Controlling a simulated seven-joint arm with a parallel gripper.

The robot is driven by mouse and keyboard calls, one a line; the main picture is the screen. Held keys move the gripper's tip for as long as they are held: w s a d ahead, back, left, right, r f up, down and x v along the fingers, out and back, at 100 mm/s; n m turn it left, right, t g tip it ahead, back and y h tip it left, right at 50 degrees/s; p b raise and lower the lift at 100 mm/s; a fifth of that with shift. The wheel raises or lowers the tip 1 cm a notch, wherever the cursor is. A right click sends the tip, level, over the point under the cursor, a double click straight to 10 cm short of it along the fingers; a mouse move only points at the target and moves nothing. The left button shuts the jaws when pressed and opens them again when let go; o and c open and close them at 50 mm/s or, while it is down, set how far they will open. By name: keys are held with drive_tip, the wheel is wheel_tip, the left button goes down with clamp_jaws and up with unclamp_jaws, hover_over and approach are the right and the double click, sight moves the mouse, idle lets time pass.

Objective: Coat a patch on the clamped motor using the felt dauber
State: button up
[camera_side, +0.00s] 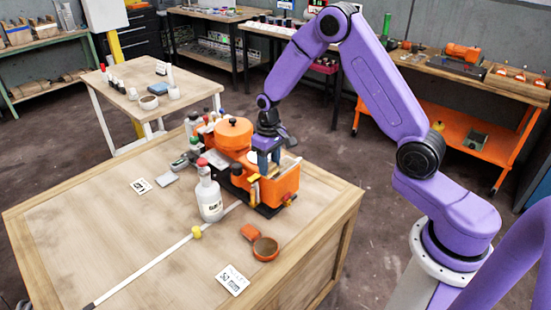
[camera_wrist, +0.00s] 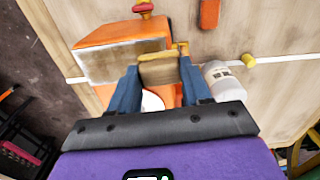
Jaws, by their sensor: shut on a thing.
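The orange motor (camera_side: 284,187) stands near the right end of the wooden bench. In the wrist view its orange face (camera_wrist: 92,45) bears a pale, grey-brown, mottled rectangular patch (camera_wrist: 118,62). My gripper (camera_side: 267,163) is over the motor, fingers pointing down. In the wrist view its two blue fingers (camera_wrist: 160,75) are shut on a tan block, which looks like the felt dauber (camera_wrist: 158,70). The dauber is just right of the patch; I cannot tell whether it touches the motor. Yellow clamp parts (camera_wrist: 181,48) and a red knob (camera_wrist: 143,8) are close by.
A white bottle with a red cap (camera_side: 209,198) stands left of the motor. Another orange machine (camera_side: 233,134) and several bottles stand behind. The bench's left front is mostly clear.

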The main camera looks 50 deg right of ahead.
drive_tip(key=shift+a+r, duration=0.1)
drive_tip(key=shift+a, duration=0.6)
drive_tip(key=shift+d+r, duration=0.1)
drive_tip(key=shift+r, duration=3.85)
